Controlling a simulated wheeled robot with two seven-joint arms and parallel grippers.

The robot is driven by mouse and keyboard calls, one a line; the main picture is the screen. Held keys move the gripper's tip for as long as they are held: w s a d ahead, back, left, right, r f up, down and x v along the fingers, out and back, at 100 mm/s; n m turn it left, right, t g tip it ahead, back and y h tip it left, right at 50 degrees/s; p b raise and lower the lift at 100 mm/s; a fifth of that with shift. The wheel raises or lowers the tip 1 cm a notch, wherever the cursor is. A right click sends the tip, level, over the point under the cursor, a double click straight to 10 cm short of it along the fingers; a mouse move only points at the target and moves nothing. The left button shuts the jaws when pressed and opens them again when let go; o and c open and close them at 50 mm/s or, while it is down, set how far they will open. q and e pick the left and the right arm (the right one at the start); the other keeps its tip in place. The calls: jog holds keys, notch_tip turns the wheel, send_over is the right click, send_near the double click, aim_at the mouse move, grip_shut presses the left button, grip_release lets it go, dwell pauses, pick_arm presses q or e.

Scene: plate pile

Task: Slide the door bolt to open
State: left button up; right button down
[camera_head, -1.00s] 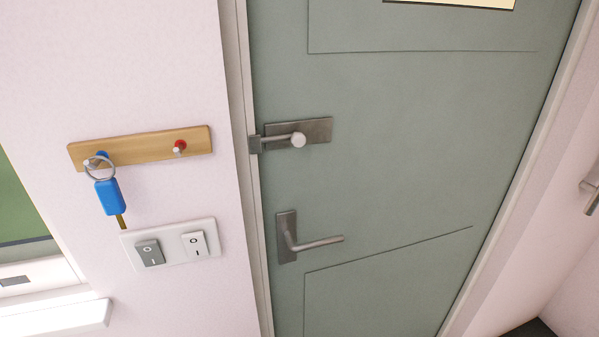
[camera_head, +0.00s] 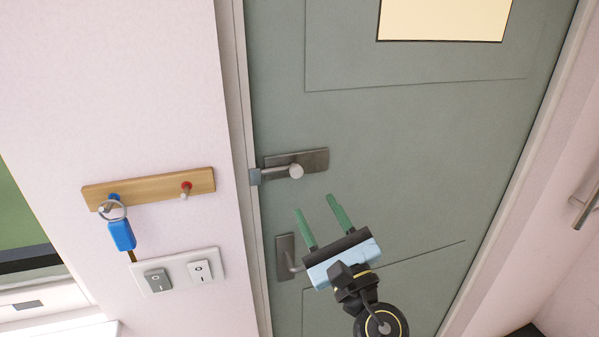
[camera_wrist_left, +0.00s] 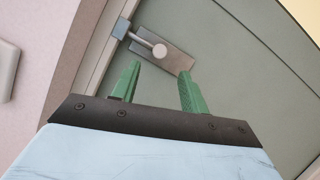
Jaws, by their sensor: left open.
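The metal door bolt (camera_head: 296,171) has a plate, a round knob and a rod on the grey-green door (camera_head: 430,150). Its rod reaches left into the catch (camera_head: 254,176) at the door frame. In the left wrist view the bolt's knob (camera_wrist_left: 159,51) lies beyond the fingers, and the rod runs to the catch (camera_wrist_left: 121,28). My left gripper (camera_head: 321,205) has two green fingers, open and empty, just below and to the right of the bolt. The fingers (camera_wrist_left: 158,82) point toward the bolt plate, with the knob between their lines. My right gripper is not in view.
A lever door handle (camera_head: 286,258) sits below the bolt, partly hidden by my left gripper. On the wall at left are a wooden key rack (camera_head: 150,189), a blue key (camera_head: 122,235) and a switch panel (camera_head: 178,271). A rail (camera_head: 585,206) is at far right.

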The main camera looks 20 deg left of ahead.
aim_at(298, 174)
pick_arm(q)
jog(key=p+x, duration=0.2)
jog(key=x, duration=0.6)
jog(key=shift+w+a+r, duration=0.1)
jog(key=shift+w+a, duration=0.15)
jog(key=shift+w, duration=0.05)
grip_shut()
